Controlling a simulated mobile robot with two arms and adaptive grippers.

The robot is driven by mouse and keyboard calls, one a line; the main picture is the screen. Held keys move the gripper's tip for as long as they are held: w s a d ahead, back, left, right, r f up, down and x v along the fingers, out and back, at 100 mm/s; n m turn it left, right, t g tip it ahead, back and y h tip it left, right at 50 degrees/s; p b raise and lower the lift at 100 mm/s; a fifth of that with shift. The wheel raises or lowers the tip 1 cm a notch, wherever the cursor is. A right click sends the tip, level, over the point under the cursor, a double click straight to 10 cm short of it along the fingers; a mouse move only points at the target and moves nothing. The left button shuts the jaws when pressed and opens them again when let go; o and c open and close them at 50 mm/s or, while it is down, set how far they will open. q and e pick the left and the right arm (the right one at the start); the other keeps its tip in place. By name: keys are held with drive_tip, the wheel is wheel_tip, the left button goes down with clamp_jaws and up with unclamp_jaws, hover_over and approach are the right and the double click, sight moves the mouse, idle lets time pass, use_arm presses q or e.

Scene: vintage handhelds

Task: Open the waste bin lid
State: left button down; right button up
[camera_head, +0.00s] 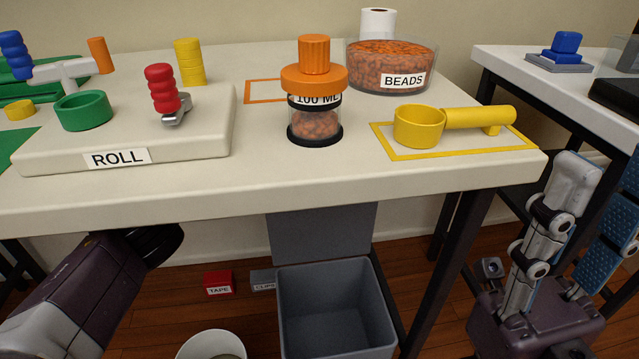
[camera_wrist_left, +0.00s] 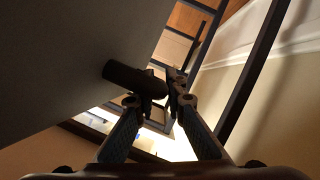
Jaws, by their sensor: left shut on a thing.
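The grey waste bin (camera_head: 335,310) stands on the floor under the table, and I see into its empty inside. Its grey lid (camera_head: 325,232) stands raised, about upright, at the back; its top is hidden by the table edge. My left arm reaches under the table, and its fingers are hidden in the head view. In the left wrist view my left gripper (camera_wrist_left: 165,92) is closed on the end of a dark bar (camera_wrist_left: 128,76) beside a large grey panel (camera_wrist_left: 60,70), seemingly the lid and its handle. My right gripper (camera_head: 598,180) is open and empty at the right.
The table (camera_head: 260,185) above the bin holds a bead jar (camera_head: 315,122), a yellow scoop (camera_head: 418,126) and a ROLL board (camera_head: 190,147). A white bin (camera_head: 212,345), a red TAPE box (camera_head: 218,283) and a grey CLIPS box (camera_head: 263,280) are on the floor.

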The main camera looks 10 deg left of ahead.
use_arm(q)
drive_tip(key=shift+w+a+f, duration=0.1)
drive_tip(key=shift+w, duration=0.15)
drive_tip(key=c, duration=2.2)
unclamp_jaws()
drive_tip(key=shift+c, duration=0.2)
drive_tip(key=shift+a, duration=0.1)
drive_tip(key=v, duration=0.7)
drive_tip(key=shift+a, duration=0.15)
